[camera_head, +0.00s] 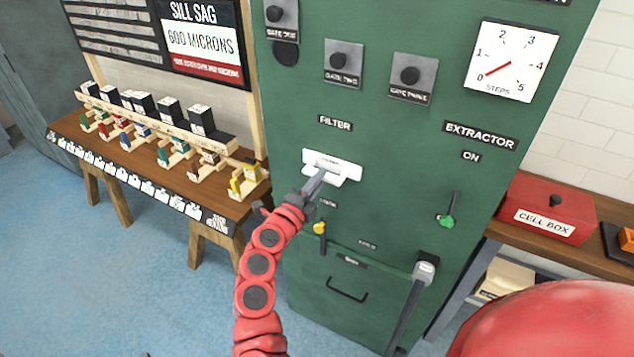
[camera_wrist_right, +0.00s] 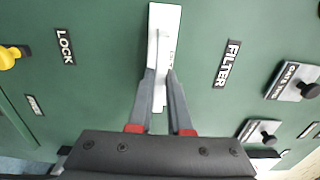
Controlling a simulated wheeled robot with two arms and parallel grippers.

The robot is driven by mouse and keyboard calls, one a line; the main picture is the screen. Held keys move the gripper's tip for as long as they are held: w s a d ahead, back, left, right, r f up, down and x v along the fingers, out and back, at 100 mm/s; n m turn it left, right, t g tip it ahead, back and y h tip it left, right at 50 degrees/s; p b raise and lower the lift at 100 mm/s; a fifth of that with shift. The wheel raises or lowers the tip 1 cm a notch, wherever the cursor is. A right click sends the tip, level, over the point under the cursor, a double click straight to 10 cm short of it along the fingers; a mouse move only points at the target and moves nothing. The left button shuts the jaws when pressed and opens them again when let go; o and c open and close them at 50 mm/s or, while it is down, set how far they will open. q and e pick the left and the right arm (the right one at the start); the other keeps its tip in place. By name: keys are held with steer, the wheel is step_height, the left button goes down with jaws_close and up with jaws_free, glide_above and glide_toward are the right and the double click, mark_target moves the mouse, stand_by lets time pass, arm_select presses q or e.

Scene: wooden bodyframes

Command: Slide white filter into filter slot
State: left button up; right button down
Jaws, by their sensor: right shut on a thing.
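The white filter (camera_head: 345,168) is at the green machine's front, just below the FILTER label (camera_head: 335,123). It looks like a wide white plate with a raised grip in its middle. My right gripper (camera_head: 318,182) reaches it from below and is shut on its grip. In the right wrist view, the white filter (camera_wrist_right: 166,22) stands lengthwise, with a narrow white part between the two fingers (camera_wrist_right: 160,90). The filter slot is hidden behind the white piece. I cannot tell how deep the filter sits. My left gripper is not in view.
A yellow-handled lock (camera_head: 320,228) is just below the filter. A green-tipped lever (camera_head: 447,221) and a grey-handled lever (camera_head: 424,270) are to the right. A wooden table (camera_head: 150,190) with small coloured stands is at left. A red cell box (camera_head: 545,205) sits at right.

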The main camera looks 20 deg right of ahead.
steer(key=shift+w+d, duration=0.2)
steer(key=shift+d, duration=0.05)
steer(key=c, duration=0.8)
jaws_free()
steer(key=shift+o, duration=0.2)
steer(key=b+v, duration=0.3)
steer(key=v, duration=1.4)
steer(key=shift+s+b, duration=0.2)
steer(key=shift+b, duration=0.15)
steer(key=shift+a+f, duration=0.1)
steer(key=shift+a, duration=0.05)
